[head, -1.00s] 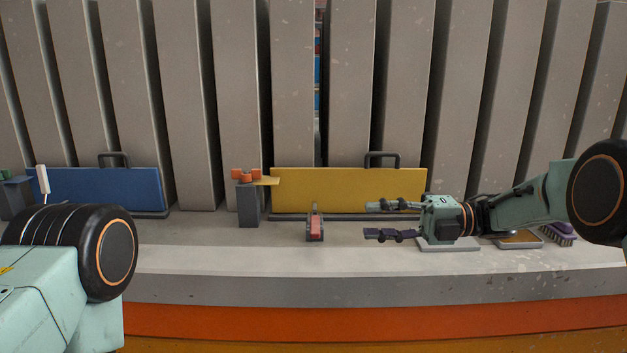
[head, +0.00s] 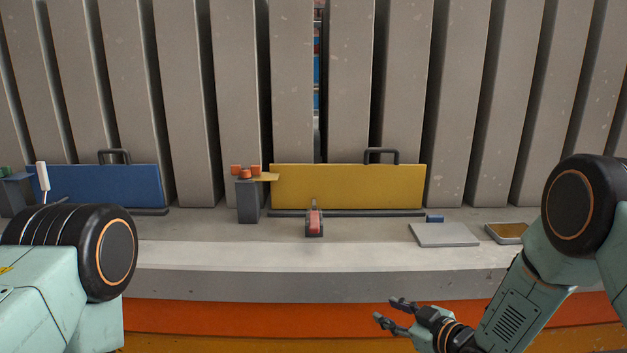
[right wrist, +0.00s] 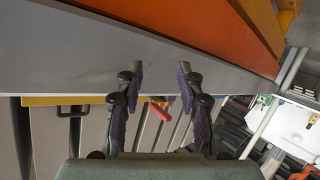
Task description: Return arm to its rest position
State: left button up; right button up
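My right gripper (head: 390,312) is low in front of the ledge in the head view, against the orange band below it. Its two fingers are apart with nothing between them. In the right wrist view the fingers (right wrist: 158,70) also stand apart and empty, with the grey ledge beyond them. My left arm comes in from the left in the head view, but its gripper is outside the picture.
The concrete ledge (head: 200,256) holds a yellow panel (head: 350,187), a blue panel (head: 100,185), a red-and-grey tool (head: 314,222), a grey plate (head: 444,235) and a brown-topped tray (head: 508,232). A grey post (head: 247,203) bears small orange pieces. Ribbed panels stand behind.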

jog(key=s+d+f+m+g+h, duration=0.2)
jog(key=s+f+m+h, duration=0.15)
jog(key=s+f, duration=0.5)
jog(key=s+d+f+m+g+h+b, duration=0.1)
jog(key=s+f+m+g, duration=0.1)
jog(key=s, duration=0.9)
jog(key=s+d+f+m+g+h+b, duration=0.1)
jog(key=s+f+g, duration=0.3)
jog(key=s, duration=0.8)
jog(key=s+d+f+m+g+h+b, duration=0.1)
jog(key=s+d+f+m+g+h, duration=0.1)
jog(key=s, duration=1)
notch_tip(320, 180, down, 3)
jog(key=shift+r+m+g, duration=0.15)
jog(key=shift+m+g, duration=0.6)
jog(key=shift+g, duration=0.15)
